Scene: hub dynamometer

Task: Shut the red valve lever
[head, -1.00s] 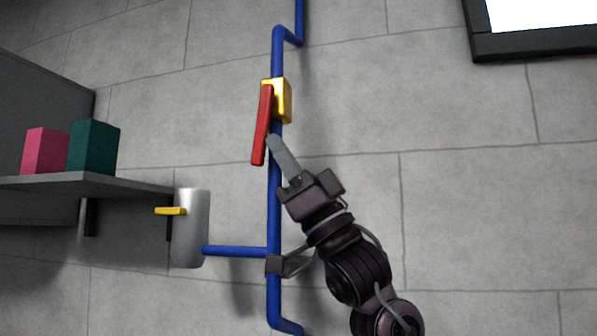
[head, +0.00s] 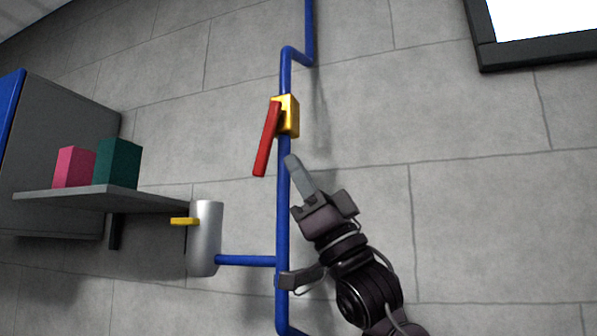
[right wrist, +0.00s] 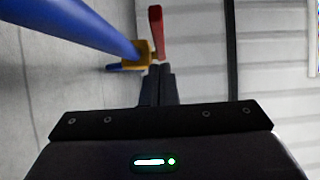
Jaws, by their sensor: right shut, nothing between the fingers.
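The red valve lever (head: 267,140) hangs from the yellow valve body (head: 289,115) on the vertical blue pipe (head: 284,200). It points down and slightly left, at a small angle to the pipe. My right gripper (head: 291,160) is shut and empty, its tip at the pipe just below the valve and right of the lever's lower end, with a gap between them in the head view. In the right wrist view the lever (right wrist: 157,33) stands up beyond the shut fingers (right wrist: 160,70), near the yellow valve body (right wrist: 138,58). My left gripper is not in view.
A grey shelf (head: 75,198) at left bears a pink box (head: 74,168) and a teal box (head: 118,163). A silver cylinder (head: 205,240) with a yellow handle (head: 184,221) joins the pipe by a side branch (head: 245,261). The wall right of the pipe is bare up to a dark-framed panel (head: 535,50).

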